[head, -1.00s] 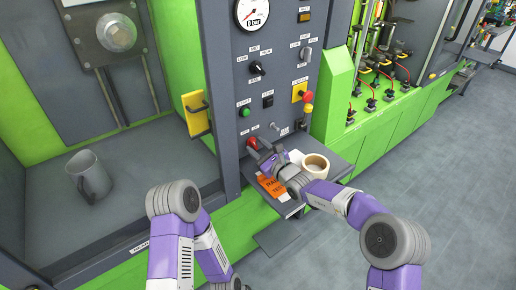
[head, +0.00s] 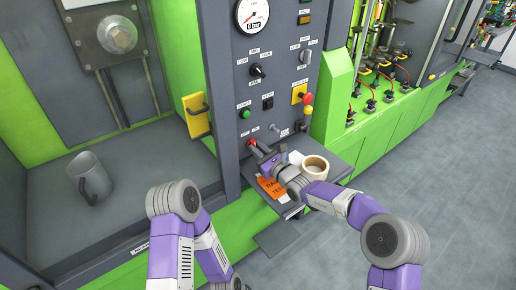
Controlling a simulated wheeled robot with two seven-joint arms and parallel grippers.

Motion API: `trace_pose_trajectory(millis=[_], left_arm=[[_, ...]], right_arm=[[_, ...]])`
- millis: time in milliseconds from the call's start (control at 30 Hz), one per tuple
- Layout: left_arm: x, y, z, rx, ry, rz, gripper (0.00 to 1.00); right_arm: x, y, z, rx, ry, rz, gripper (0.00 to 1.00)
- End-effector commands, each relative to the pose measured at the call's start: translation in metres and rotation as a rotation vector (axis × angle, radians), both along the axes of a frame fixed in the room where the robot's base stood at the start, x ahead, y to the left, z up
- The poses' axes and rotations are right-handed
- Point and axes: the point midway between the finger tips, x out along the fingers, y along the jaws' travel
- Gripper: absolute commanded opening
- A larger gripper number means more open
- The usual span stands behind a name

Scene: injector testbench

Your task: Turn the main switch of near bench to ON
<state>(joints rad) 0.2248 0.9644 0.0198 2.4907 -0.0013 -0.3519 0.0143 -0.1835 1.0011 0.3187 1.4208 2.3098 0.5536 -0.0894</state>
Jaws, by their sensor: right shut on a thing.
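The near bench's grey control panel (head: 262,100) stands in the middle of the head view. A red switch (head: 251,142) sits low on it and looks like the main switch; its label is too small to read. My right gripper (head: 258,149) is at this switch, shut on it, and its fingers hide part of it. The switch's exact angle cannot be read. My left arm comes in at the lower left, and its gripper is out of view.
A shelf (head: 345,165) below the panel holds a tape roll (head: 314,168) and orange tags (head: 272,188). A red emergency button (head: 309,98), black knob (head: 257,71) and green button (head: 245,114) are above. A grey jug (head: 90,177) stands in the left bay.

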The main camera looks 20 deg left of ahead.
Motion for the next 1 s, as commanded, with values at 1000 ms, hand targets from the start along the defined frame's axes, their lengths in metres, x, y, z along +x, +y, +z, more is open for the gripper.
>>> trace_pose_trajectory(millis=[1000], left_arm=[[0.0, 0.0, 0.045, 0.0, 0.0, 0.0, 0.43]], right_arm=[[0.001, -0.001, 0.0, 0.341, 0.438, 0.0, 0.0]])
